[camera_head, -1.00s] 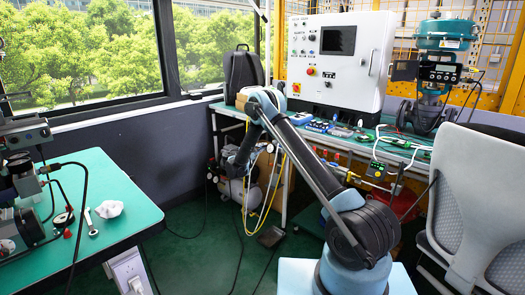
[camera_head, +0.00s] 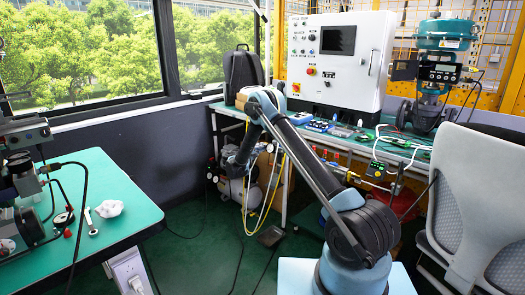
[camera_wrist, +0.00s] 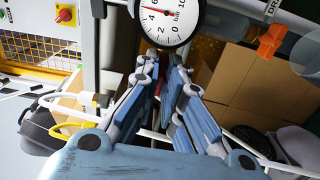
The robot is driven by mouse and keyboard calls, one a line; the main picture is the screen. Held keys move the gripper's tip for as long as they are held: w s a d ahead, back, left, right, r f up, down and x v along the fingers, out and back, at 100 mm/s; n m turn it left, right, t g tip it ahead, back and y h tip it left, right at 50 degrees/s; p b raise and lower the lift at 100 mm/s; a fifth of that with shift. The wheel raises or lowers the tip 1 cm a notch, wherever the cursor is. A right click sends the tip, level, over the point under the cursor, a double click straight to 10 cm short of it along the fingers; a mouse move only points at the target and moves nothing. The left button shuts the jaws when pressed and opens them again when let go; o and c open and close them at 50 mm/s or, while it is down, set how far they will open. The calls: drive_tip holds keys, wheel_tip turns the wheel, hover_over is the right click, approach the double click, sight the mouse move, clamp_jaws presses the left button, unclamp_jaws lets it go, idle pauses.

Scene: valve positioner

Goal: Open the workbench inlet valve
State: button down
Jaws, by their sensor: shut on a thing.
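In the wrist view, the fingers of my gripper (camera_wrist: 165,70) reach up to just below a round white pressure gauge (camera_wrist: 166,18). The fingers are closed in on a thing at their tips, in the place of the inlet valve. The held part is mostly hidden between the fingers, so its handle angle cannot be told. The gauge needle is off zero, near the 6.
An orange handle (camera_wrist: 270,41) by a partly cut-off label sits right of the gauge in the wrist view. Cardboard boxes (camera_wrist: 240,90) are behind. A compressor (camera_head: 240,186) with yellow hoses stands under the bench. A green table (camera_head: 128,185) is at left, a grey chair (camera_head: 476,190) at right.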

drive_tip(key=shift+d+f, duration=0.15)
drive_tip(key=shift+d, duration=0.05)
drive_tip(key=c, duration=1.7)
unclamp_jaws()
drive_tip(key=shift+a, duration=0.1)
drive_tip(key=v, duration=1.2)
drive_tip(key=shift+w, duration=0.1)
